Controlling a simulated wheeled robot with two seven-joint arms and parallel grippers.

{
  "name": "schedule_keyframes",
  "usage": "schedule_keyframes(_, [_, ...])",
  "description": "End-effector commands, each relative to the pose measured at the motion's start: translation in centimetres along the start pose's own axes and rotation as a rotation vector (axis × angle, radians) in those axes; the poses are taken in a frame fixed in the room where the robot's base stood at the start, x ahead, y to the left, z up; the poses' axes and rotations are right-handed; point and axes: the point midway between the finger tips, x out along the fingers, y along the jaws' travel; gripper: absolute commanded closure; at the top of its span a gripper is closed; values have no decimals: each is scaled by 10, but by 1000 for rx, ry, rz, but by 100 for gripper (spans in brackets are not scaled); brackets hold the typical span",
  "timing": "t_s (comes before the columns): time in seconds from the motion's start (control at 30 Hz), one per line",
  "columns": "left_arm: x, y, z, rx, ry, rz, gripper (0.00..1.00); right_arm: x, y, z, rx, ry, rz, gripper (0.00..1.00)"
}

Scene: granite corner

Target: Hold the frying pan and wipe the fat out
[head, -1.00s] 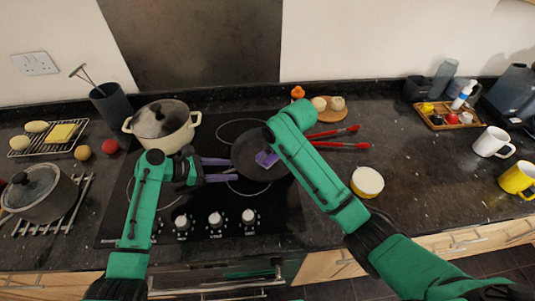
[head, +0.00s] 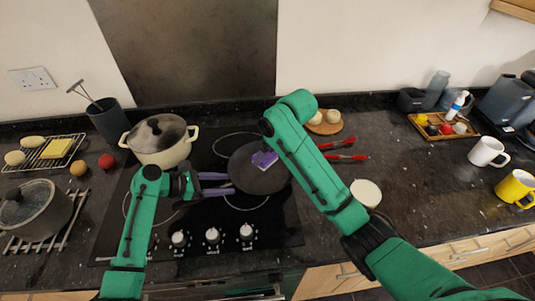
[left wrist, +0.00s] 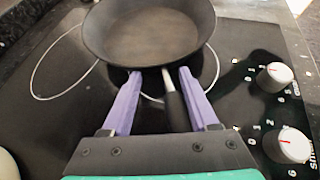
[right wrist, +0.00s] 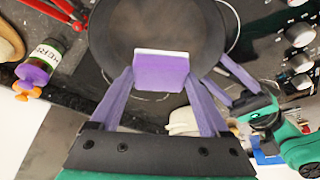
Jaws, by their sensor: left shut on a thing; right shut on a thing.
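The dark frying pan (head: 262,180) sits on the black hob (head: 280,228), its handle towards my left arm. My left gripper (head: 228,184) is shut on the pan's handle; in the left wrist view the handle (left wrist: 172,98) lies between its purple fingers (left wrist: 161,77). My right gripper (right wrist: 162,75) is shut on a purple sponge with a white edge (right wrist: 162,72). The sponge (head: 264,159) is at the pan's far side in the head view; I cannot tell whether it touches the bottom. The pan's inside (left wrist: 150,35) looks dull brownish; I cannot make out distinct fat.
A lidded cream pot (head: 160,150) stands behind left on the hob. Red-handled tongs (head: 345,157) and a round pale tub (head: 366,192) lie right of my right arm. Control knobs (head: 212,236) line the hob's front. A herb jar (right wrist: 40,65) shows in the right wrist view.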

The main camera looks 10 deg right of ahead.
Motion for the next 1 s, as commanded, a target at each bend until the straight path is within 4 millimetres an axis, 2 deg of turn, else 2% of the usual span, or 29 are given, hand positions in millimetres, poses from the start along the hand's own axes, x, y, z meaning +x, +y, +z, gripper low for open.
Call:
schedule_keyframes(0.2, [0,0,0,1,-1,2,71,0,0,0,0,0,0,81])
schedule_keyframes(0.23, [0,0,0,1,-1,2,36,0,0,0,0,0,0,81])
schedule_keyframes(0.3, [0,0,0,1,-1,2,9,0,0,0,0,0,0,81])
schedule_keyframes(0.33, [0,0,0,1,-1,1,5,0,0,0,0,0,0,81])
schedule_keyframes(0.6, [0,0,0,0,0,0,5,0,0,0,0,0,0,81])
schedule_keyframes(0.7, [-7,0,-1,0,1,1,5,0,0,0,0,0,0,81])
schedule_keyframes(0.87, [-41,1,-2,0,4,4,5,0,0,0,0,0,0,81])
schedule_keyframes(1.0, [-81,1,-1,2,4,4,5,0,0,0,0,0,0,81])
